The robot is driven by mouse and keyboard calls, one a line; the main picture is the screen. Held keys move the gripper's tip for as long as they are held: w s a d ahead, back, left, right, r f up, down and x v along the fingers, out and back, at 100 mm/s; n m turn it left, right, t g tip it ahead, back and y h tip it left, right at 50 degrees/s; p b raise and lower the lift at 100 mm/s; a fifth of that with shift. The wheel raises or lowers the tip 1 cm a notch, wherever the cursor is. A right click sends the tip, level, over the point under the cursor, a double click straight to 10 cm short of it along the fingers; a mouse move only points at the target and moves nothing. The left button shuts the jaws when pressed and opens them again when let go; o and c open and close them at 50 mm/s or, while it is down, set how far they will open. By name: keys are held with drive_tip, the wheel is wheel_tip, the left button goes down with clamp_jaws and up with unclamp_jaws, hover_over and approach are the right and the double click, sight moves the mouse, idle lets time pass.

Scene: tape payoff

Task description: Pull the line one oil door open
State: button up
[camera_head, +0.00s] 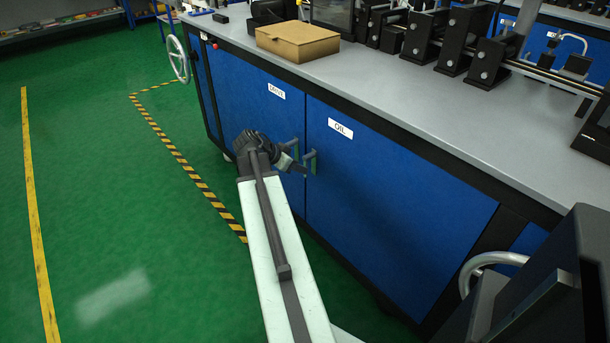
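The oil door (390,205) is the blue right-hand door of the cabinet under the workbench, with a white OIL label near its top left. It looks shut, flush with the front. Its upright handle (311,163) is near its left edge. My arm reaches up from the bottom of the view, and my gripper (300,168) is at the left side of this handle, close to it. The gripper is small and dark, partly hidden by my wrist. I cannot tell whether its fingers touch the handle or are open or shut.
A second blue door (245,105) with its own handle (290,146) is just left, close to my wrist. A handwheel (178,60) sticks out at the bench's left end. A cardboard box (298,40) is on the bench top. The green floor left is clear.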

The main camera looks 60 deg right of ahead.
sight(305, 177)
drive_tip(key=b+x, duration=0.3)
drive_tip(key=x, duration=0.3)
drive_tip(key=shift+w+f, duration=0.1)
drive_tip(key=shift+f, duration=0.05)
clamp_jaws()
idle(1.1)
